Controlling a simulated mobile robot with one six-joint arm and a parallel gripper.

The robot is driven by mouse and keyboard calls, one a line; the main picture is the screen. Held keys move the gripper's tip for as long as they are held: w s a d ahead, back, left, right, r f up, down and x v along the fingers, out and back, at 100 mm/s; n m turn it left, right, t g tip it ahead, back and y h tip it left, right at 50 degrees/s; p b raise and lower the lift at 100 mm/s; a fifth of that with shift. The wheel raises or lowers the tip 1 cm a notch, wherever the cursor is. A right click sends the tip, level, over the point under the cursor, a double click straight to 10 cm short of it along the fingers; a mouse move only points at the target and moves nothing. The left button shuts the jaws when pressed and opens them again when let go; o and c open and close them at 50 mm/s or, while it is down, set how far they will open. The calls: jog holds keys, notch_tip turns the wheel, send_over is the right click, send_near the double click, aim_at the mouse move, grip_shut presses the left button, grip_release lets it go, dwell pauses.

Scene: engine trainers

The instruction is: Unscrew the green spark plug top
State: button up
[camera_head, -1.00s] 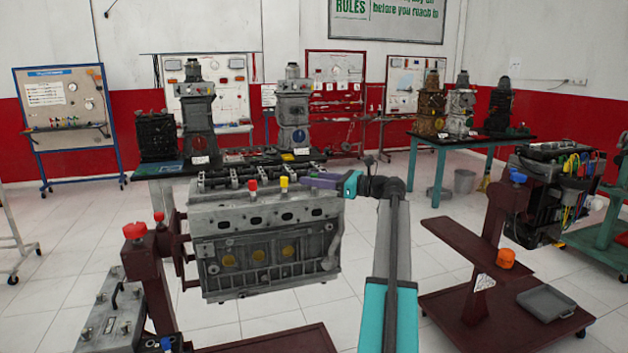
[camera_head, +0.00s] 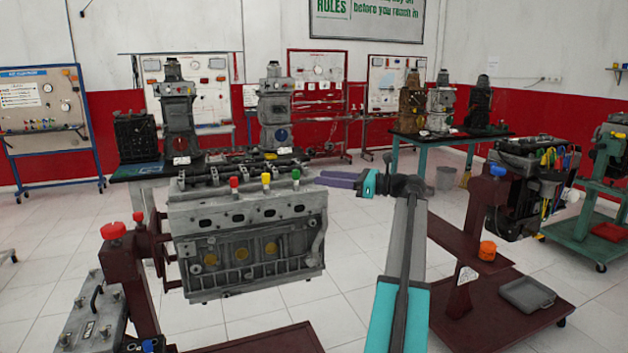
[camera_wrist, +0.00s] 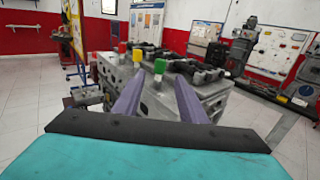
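The green spark plug top (camera_head: 296,175) stands upright on the engine block (camera_head: 250,222), at the right end of a row with a yellow top (camera_head: 266,178) and a red top (camera_head: 234,184). My gripper (camera_head: 322,178) is just right of the green top, apart from it, with purple fingers pointing left. In the wrist view the fingers (camera_wrist: 157,80) are spread and empty. The green top (camera_wrist: 159,67) shows between and beyond their tips, with yellow (camera_wrist: 137,55) and red (camera_wrist: 122,47) farther back.
The block hangs on a dark red stand with a red knob (camera_head: 113,230). Black rocker parts (camera_wrist: 195,70) run along the block's top beside the tops. A second engine stand (camera_head: 490,290) with a grey tray (camera_head: 527,293) is at the right. Tiled floor is open between the stands.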

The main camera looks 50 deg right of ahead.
jog(key=shift+v, duration=1.7)
